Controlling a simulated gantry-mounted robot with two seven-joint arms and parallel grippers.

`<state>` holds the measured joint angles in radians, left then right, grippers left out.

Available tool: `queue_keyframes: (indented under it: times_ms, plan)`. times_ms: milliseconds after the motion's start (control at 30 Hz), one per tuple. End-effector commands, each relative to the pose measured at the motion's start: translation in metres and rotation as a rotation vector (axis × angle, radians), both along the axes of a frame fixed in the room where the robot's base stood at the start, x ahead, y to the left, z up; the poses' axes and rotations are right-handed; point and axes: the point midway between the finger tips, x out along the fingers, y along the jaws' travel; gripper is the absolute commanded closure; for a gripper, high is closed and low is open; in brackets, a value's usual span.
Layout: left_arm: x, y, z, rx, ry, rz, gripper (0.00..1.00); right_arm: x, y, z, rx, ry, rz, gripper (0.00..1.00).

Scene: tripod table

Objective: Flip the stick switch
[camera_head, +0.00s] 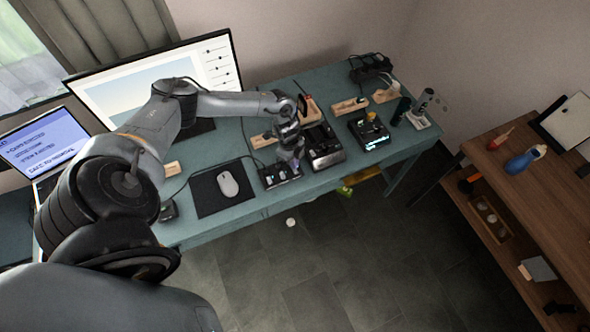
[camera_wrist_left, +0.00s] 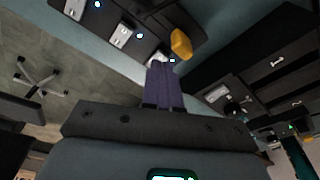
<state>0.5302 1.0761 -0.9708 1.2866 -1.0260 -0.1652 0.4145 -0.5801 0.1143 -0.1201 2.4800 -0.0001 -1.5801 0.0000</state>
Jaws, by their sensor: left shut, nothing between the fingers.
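A small black switch box (camera_head: 281,177) sits at the front edge of the teal table, right of the mouse mat. In the wrist view its dark panel (camera_wrist_left: 145,25) carries silver switch plates and small blue lights. A yellow stick-like piece (camera_wrist_left: 181,44) stands at its edge. My left gripper (camera_head: 295,163) points down at this box. In the wrist view its purple fingers (camera_wrist_left: 160,64) are shut together, empty, just below and left of the yellow piece. I cannot tell whether they touch it. My right gripper is in neither view.
A larger black device (camera_head: 323,147) stands just right of the gripper. Another box with a yellow knob and lit display (camera_head: 370,131) is farther right. A mouse (camera_head: 228,184) lies on a black mat (camera_head: 206,198) to the left. A monitor (camera_head: 150,85) stands behind my left arm.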

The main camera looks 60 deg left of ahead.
Motion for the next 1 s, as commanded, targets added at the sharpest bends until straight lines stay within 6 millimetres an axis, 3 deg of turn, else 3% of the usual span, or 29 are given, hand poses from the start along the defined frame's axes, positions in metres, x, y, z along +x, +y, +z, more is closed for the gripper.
queue_keyframes:
  times_ms: [1000]
  plan:
    - [0.0, 0.0, -0.015, 0.0, 0.0, 0.0, 1.0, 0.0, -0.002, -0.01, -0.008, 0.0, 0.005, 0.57]
